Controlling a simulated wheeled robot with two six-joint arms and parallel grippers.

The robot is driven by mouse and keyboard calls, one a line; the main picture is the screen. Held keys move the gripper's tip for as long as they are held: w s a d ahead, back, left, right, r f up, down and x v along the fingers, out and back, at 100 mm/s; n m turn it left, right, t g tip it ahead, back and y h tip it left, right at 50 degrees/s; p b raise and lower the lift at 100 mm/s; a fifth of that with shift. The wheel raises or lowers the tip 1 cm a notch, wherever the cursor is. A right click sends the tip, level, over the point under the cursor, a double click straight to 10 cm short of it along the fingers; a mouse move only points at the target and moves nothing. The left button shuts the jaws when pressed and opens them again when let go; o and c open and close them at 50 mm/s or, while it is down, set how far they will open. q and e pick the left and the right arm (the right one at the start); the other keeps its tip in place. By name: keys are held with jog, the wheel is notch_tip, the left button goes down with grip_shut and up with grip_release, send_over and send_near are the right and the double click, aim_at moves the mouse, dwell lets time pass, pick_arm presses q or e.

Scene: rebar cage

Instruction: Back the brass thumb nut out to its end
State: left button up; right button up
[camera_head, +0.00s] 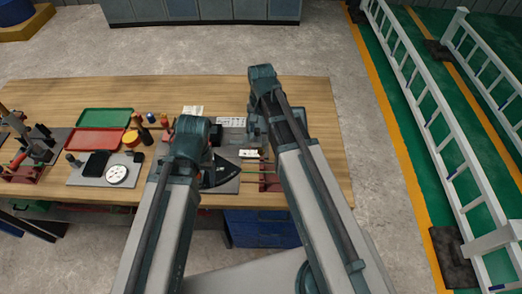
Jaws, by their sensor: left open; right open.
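A grey work plate (228,187) lies on the wooden bench between my arms, with thin brass-coloured rods (252,179) running across its right part towards a dark red block (270,182). I cannot make out the brass thumb nut; it is too small or hidden by my arms. My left gripper (222,174) is low over the plate, left of the rods, open, with nothing seen in it. My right gripper (254,128) is behind the rods near the plate's far side, open; its fingertips are mostly hidden by its own arm.
The wooden bench (170,92) has free room at the back. To the left are a green tray (104,121), a red tray (95,142), an orange tape roll (131,138), a white disc (117,173) and clamped tools. White railings (440,105) stand right.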

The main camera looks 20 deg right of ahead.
aim_at(261, 150)
pick_arm(q)
notch_tip(261, 150, down, 12)
jog(key=b, duration=1)
jog(key=shift+r+b, duration=0.2)
jog(key=shift+b, duration=0.15)
pick_arm(e)
notch_tip(261, 150, down, 12)
jog(key=shift+r, duration=0.2)
grip_shut()
